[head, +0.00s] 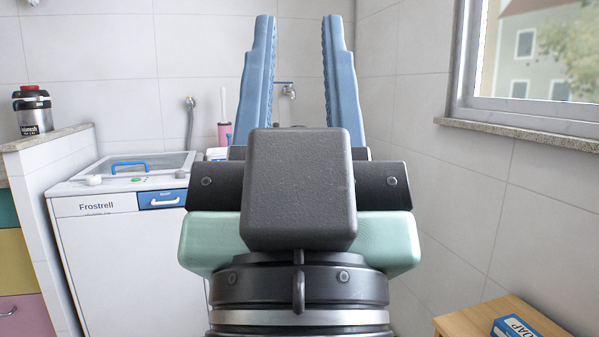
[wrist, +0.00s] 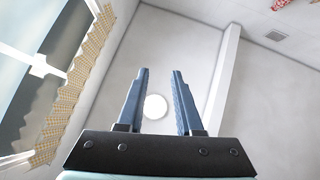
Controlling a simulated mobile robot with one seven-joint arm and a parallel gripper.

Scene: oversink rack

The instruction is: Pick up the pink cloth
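My gripper (head: 299,75) points upward in the middle of the head view, its two blue fingers spread apart with nothing between them. In the wrist view my gripper (wrist: 160,88) is likewise open and empty, with the ceiling behind it. I see no pink cloth in the head view. The wrist view shows only a small red and white patterned piece at its top edge, and I cannot tell what it is.
A wooden stool or table (head: 470,322) with a soap box (head: 527,328) is at lower right. A window (head: 530,60) is at right.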

